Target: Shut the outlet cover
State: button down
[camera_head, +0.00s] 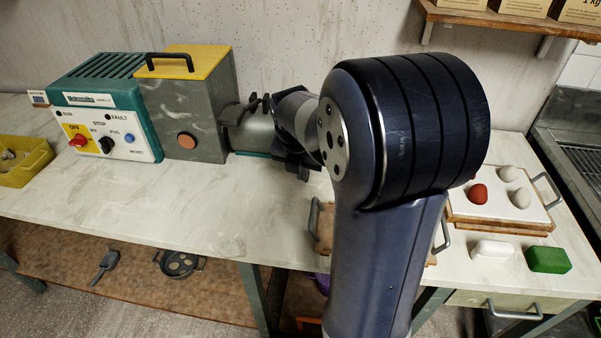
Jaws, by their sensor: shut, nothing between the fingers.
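The machine stands at the back left of the bench: a teal control box (105,95) joined to a grey block (190,110) with a yellow lid (185,62), which lies flat with a black handle. A round brown disc (185,141) sits on the block's front face. A grey cylinder (250,136) sticks out from the block's right side. I cannot make out the outlet cover for certain; my arm hides the area right of the cylinder. My gripper (248,108) is shut and empty, its dark fingers by the cylinder's top. I cannot tell whether they touch it.
A yellow bin (22,160) stands at the left end. On the right are a white-topped tray (500,208) with egg-shaped pieces, a white block (492,249) and a green block (548,260). A shelf (510,22) hangs above right. The front left bench is clear.

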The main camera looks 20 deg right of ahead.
jog(key=w+d+p, duration=0.4)
jog(key=w, duration=0.2)
jog(key=shift+w+d, duration=0.25)
jog(key=shift+w, duration=0.05)
jog(key=shift+a, duration=0.1)
